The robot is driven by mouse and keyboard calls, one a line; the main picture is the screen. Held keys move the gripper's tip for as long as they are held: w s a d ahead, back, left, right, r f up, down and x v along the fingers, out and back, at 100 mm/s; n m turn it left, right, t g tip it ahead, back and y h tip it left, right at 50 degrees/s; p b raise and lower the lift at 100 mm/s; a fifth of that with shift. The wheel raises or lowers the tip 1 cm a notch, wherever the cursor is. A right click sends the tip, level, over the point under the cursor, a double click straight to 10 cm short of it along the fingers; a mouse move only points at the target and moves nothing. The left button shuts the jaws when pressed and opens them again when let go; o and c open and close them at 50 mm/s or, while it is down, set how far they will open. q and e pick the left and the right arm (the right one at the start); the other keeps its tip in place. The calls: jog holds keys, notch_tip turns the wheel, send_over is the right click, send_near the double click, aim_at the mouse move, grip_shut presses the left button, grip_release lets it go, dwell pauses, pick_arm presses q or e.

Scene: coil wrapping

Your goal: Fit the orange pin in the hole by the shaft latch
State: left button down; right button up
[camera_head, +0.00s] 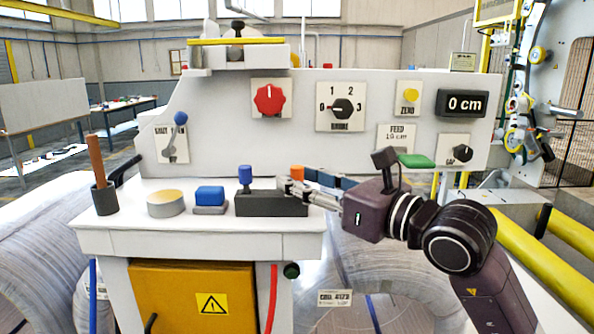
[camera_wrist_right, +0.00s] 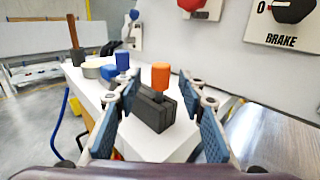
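The orange pin (camera_head: 297,173) stands upright in the right end of a black block (camera_head: 258,204) on the white bench. In the right wrist view the orange pin (camera_wrist_right: 160,76) rises from the near black block (camera_wrist_right: 152,109). My right gripper (camera_head: 291,187) is at this end of the block. In the wrist view its two blue-padded fingers (camera_wrist_right: 160,122) are spread wide either side of the block, apart from the pin. My left gripper is not in view. I cannot make out the shaft latch or its hole for certain.
A blue pin (camera_head: 245,174) stands in the block's left end. Left of it are a blue button (camera_head: 210,196), a tan-topped round disc (camera_head: 166,204) and a dark cup (camera_head: 105,199) holding a brown stick. The white control panel (camera_head: 220,132) rises behind.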

jog(key=shift+x, duration=0.8)
jog(key=shift+c, duration=0.4)
grip_shut()
jog(key=shift+r, duration=0.1)
